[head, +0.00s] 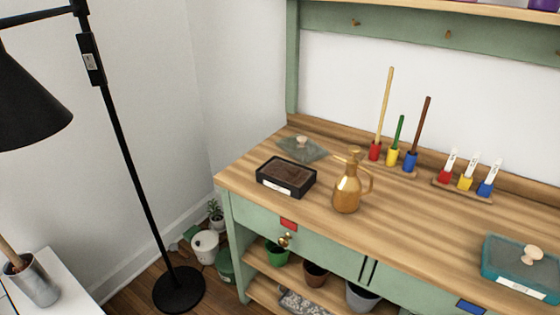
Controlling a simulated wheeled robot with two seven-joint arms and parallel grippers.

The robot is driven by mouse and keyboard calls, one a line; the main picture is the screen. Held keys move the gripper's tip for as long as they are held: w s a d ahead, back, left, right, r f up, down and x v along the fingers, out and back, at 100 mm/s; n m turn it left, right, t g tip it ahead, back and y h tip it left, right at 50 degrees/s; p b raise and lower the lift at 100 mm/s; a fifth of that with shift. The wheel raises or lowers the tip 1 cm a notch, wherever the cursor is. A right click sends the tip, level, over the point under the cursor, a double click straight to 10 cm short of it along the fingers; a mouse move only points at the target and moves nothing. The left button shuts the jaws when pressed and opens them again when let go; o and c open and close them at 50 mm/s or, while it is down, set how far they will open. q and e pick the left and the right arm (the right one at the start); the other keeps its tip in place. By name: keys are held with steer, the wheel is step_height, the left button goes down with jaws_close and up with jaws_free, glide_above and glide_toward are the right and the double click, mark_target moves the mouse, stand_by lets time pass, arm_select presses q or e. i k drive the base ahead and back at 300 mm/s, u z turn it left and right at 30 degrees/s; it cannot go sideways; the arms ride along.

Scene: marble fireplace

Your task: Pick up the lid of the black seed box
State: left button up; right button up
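The black seed box (286,188) stands open on the left part of the wooden bench, with dark soil inside and a pale label on its front. A flat, see-through greyish-green lid (315,155) with a pale round knob lies on the bench just behind the box, apart from it. A brass watering can (347,193) stands to the right of the box, its spout reaching toward the lid's right edge. Neither of my grippers is in view.
Colored holders with upright wooden sticks (396,157) and a rack of labelled markers (464,184) stand along the bench's back. A teal lidded box (510,270) is at the right. A black floor lamp (115,140) stands left. The bench middle is clear.

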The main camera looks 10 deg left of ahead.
mark_target(303, 149)
steer(key=u, duration=0.45)
steer(key=k, duration=1)
steer(key=z, duration=0.2)
steer(key=i, duration=1.65)
steer(key=u, duration=1)
